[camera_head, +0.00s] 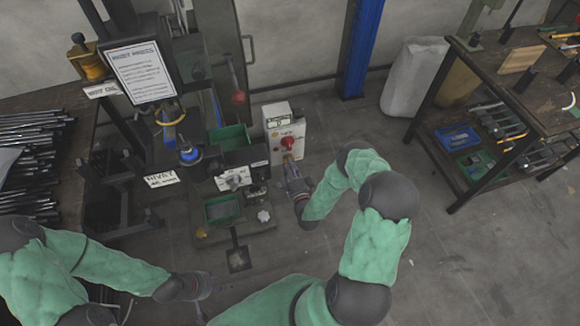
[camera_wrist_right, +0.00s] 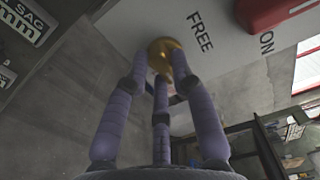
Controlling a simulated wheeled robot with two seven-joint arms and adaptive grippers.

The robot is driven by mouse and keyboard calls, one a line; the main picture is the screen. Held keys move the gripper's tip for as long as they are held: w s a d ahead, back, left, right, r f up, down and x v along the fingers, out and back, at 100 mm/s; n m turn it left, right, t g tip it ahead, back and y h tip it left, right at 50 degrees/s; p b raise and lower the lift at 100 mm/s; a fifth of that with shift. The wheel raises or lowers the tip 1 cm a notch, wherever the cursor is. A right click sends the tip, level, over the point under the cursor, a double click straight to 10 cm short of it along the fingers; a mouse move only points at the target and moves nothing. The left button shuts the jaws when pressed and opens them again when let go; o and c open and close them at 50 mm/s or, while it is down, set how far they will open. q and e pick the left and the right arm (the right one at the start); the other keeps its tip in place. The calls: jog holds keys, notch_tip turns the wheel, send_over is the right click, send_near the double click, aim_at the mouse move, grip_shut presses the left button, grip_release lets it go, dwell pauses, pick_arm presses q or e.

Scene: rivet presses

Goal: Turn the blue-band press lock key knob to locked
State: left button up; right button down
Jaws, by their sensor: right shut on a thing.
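The press (camera_head: 190,155) with a blue band stands at the left in the head view. A pale control box (camera_head: 285,133) with a red knob (camera_head: 289,142) is beside it. In the right wrist view, a brass lock key knob (camera_wrist_right: 165,50) sits on the pale panel (camera_wrist_right: 225,45) beside the word FREE. My right gripper (camera_wrist_right: 163,78) is shut on the brass knob, its fingers around it; they hide part of it. The right gripper (camera_head: 288,166) also shows at the box's lower front in the head view. My left gripper (camera_head: 205,287) hangs low, apart from the press; its fingers are unclear.
A workbench (camera_head: 490,90) with tools and a lower shelf stands at the right. A blue post (camera_head: 361,45) and a pale sack (camera_head: 412,80) are at the back. A table with dark rods (camera_head: 35,150) is at the left. The floor between is clear.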

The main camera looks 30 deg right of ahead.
jog(key=c, duration=1)
grip_release()
jog(key=shift+c, duration=0.2)
jog(key=shift+s, duration=0.1)
jog(key=v, duration=1.2)
jog(key=shift+a, duration=0.1)
jog(key=w+a+f+n+g+y+p, duration=0.25)
jog(key=a+f+n+g+y, duration=0.3)
jog(key=a+n+g, duration=0.35)
jog(key=s+a+r+n+g+y, duration=0.1)
jog(key=s+a+r+n+g, duration=0.1)
jog(key=s+a+n+g, duration=0.2)
jog(key=s+a+r+n+g+y+p, duration=0.1)
jog(key=s+a+n+g, duration=0.3)
jog(key=s, duration=0.7)
jog(key=a+r+n, duration=0.1)
jog(key=a, duration=0.1)
jog(key=shift+a+r, duration=0.25)
jog(key=shift+a, duration=0.1)
